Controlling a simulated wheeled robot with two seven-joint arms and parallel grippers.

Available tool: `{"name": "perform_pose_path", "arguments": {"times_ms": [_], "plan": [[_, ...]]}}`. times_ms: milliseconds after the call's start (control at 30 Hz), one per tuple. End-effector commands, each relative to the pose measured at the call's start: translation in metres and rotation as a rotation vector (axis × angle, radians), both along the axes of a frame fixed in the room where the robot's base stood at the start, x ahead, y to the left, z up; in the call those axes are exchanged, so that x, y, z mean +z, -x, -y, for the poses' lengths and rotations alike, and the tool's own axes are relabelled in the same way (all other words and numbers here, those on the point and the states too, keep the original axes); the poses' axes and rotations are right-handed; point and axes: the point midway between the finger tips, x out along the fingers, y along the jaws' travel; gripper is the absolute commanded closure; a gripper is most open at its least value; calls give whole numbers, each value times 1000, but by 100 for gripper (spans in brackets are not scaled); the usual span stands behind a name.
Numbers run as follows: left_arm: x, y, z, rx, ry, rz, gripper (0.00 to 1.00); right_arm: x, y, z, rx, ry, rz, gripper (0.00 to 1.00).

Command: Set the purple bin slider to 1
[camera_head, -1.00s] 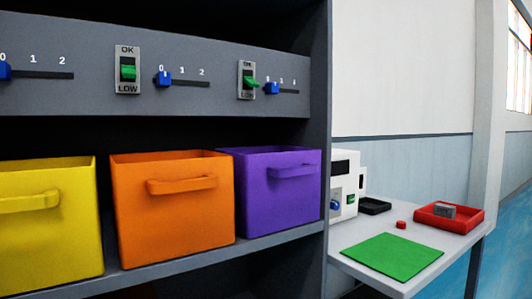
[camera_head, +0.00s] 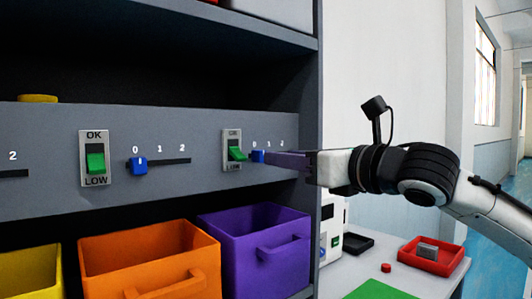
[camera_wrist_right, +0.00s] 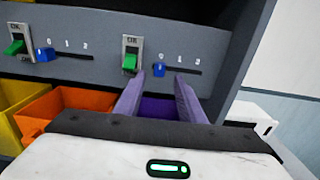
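The purple bin (camera_head: 255,245) sits on the lower shelf, under the rightmost slider on the grey panel. That slider's blue knob (camera_head: 258,156) stands at the left end of its dark slot, by the 0 mark; it also shows in the right wrist view (camera_wrist_right: 159,70). My right gripper (camera_head: 270,157) reaches in from the right, with its fingertips close to the knob in the head view. In the wrist view its two purple fingers (camera_wrist_right: 158,90) are apart, with the knob between their tips in the picture. Contact cannot be told. My left gripper is out of view.
A switch with a green lever (camera_head: 237,153) is just left of the knob. Another switch (camera_head: 95,160) and slider knob (camera_head: 139,166) are further left. The orange bin (camera_head: 150,265) is beside the purple one. A side table holds a red tray (camera_head: 431,256).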

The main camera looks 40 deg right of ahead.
Motion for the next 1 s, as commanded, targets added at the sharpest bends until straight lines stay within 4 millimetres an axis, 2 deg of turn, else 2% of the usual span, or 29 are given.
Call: {"name": "perform_pose_path", "arguments": {"times_ms": [200,400,800,1000], "plan": [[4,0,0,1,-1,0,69,1,-37,-5,4,-4,0,64],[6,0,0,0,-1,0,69,1,-59,-6,2,-3,0,64],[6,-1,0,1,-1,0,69,0,-65,-6,0,1,0,64],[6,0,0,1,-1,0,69,0,-65,-6,0,1,0,98]]}}
